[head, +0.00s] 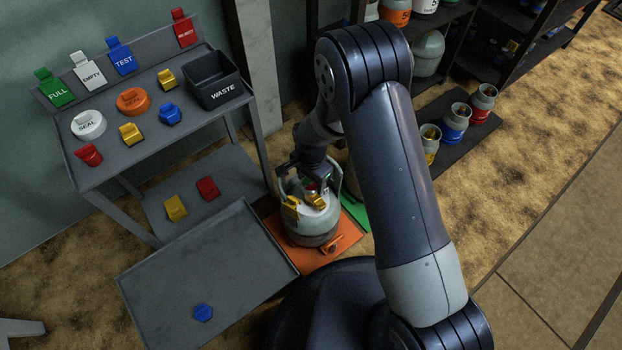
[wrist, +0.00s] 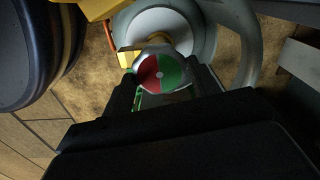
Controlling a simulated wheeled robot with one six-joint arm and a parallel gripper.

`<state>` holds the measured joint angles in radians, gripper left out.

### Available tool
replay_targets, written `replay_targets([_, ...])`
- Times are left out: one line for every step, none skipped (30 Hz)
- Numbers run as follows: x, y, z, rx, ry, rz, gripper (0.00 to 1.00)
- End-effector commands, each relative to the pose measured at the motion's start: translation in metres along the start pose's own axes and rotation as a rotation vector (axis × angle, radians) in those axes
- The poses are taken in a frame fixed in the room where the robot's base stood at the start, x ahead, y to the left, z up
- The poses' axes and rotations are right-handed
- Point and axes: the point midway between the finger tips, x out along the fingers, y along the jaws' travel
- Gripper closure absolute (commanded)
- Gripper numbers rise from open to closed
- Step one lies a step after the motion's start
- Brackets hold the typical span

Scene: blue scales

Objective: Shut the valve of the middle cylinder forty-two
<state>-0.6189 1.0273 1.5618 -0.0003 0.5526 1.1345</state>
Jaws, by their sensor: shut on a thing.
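A grey-white gas cylinder (head: 308,226) stands upright on an orange mat (head: 348,229) in the head view. Its number is not readable. Yellow parts (head: 291,209) show at its top. In the wrist view its valve knob (wrist: 160,74), half red and half green, sits between the two black fingers of my gripper (wrist: 163,85). My gripper is shut on the knob from above. The cylinder's grey body (wrist: 203,38) shows behind the knob. In the head view my gripper (head: 311,178) is at the cylinder's top, and my arm covers part of the area beside it.
A grey bench (head: 110,165) on the left holds tags, seals, caps and a black waste bin (head: 214,80). A low grey tray (head: 222,262) with a blue cap (head: 203,312) lies left of the cylinder. A green mat (head: 356,211) adjoins on the right. Shelves with cylinders (head: 456,120) stand behind.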

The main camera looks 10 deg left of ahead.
Motion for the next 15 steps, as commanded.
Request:
replay_targets([-0.0002, -0.0001, 0.0000, 0.003, 0.000, 0.000, 0.66])
replay_targets([-0.0002, -0.0001, 0.0000, 0.004, 0.000, 0.000, 0.66])
replay_targets([-0.0002, -0.0001, 0.0000, 0.004, 0.000, -0.001, 0.66])
replay_targets([-0.0002, -0.0001, 0.0000, 0.004, 0.000, -0.001, 0.66])
replay_targets([-0.0002, -0.0001, 0.0000, 0.004, 0.000, -0.001, 0.66])
replay_targets([-0.0002, -0.0002, 0.0000, 0.004, 0.000, -0.001, 0.66])
replay_targets([-0.0002, -0.0002, 0.0000, 0.004, 0.000, -0.001, 0.66])
replay_targets([-0.0002, -0.0002, 0.0000, 0.004, 0.000, -0.001, 0.66])
replay_targets([-0.0002, -0.0002, 0.0000, 0.004, 0.000, -0.001, 0.66])
replay_targets([-0.0002, -0.0002, 0.0000, 0.003, 0.000, -0.001, 0.41])
replay_targets([-0.0002, -0.0002, 0.0000, 0.003, 0.000, -0.001, 0.39])
replay_targets([-0.0002, -0.0002, 0.0000, 0.003, 0.000, -0.001, 0.36])
replay_targets([-0.0002, -0.0002, 0.0000, 0.003, 0.000, -0.001, 0.33])
replay_targets([-0.0002, -0.0002, 0.0000, 0.003, 0.000, -0.001, 0.31])
replay_targets([-0.0001, -0.0001, 0.0000, 0.002, 0.000, -0.001, 0.28])
